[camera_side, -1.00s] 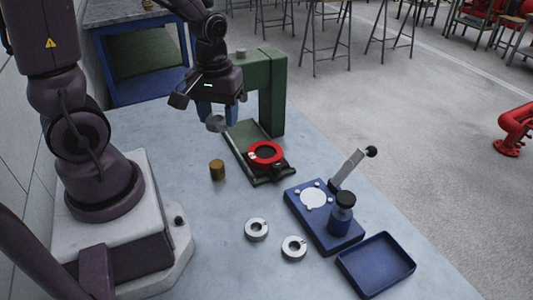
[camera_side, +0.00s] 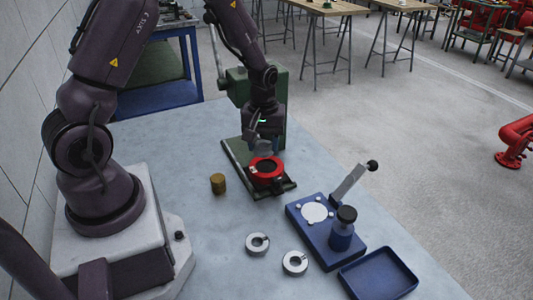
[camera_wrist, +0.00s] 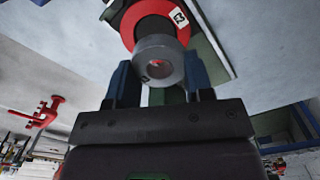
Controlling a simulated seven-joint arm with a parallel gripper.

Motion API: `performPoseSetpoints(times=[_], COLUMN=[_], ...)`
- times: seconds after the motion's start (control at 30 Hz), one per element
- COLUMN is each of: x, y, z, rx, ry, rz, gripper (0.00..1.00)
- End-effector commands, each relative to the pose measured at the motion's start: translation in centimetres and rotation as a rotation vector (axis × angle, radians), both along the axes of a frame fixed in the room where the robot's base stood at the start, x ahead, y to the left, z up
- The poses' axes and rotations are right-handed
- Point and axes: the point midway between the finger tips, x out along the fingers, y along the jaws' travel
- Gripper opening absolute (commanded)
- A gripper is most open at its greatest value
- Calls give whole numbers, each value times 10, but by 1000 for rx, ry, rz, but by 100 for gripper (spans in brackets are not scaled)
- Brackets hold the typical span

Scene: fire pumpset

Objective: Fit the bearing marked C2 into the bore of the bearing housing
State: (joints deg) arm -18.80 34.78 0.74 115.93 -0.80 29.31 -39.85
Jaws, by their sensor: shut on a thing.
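My gripper (camera_side: 263,141) is shut on a grey ring-shaped bearing (camera_wrist: 157,44), which sits between the blue fingers in the wrist view. In the side view the bearing (camera_side: 265,151) is just above the red bearing housing (camera_side: 266,179), apart from its rim as far as I can tell. The red housing (camera_wrist: 128,27) shows behind the bearing in the wrist view, with a white label on it. The bearing covers part of the bore there. A small dark mark shows on the bearing face, too small to read.
The housing rests on a dark green press base (camera_side: 233,160) with a green column behind. A brass cylinder (camera_side: 218,184) stands left. Two loose bearings (camera_side: 250,248) (camera_side: 288,266) lie in front. A blue fixture (camera_side: 318,238) with a lever and a blue tray (camera_side: 379,274) are at right.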

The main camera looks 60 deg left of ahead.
Motion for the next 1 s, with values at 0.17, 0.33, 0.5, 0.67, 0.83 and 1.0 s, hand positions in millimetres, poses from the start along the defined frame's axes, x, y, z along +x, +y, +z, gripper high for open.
performPoseSetpoints(times=[0.17,0.33,0.5,0.67,0.83,1.0], x=[9,9,9,9,9,9], y=[3,3,3,3,3,3], z=[-11,-36,-42,-42,-46,-51], rx=[-1,-1,0,0,0,0], ry=[-1,3,-1,-1,0,-1], rz=[0,0,0,0,0,0], gripper=[18,18,18,18,18,18])
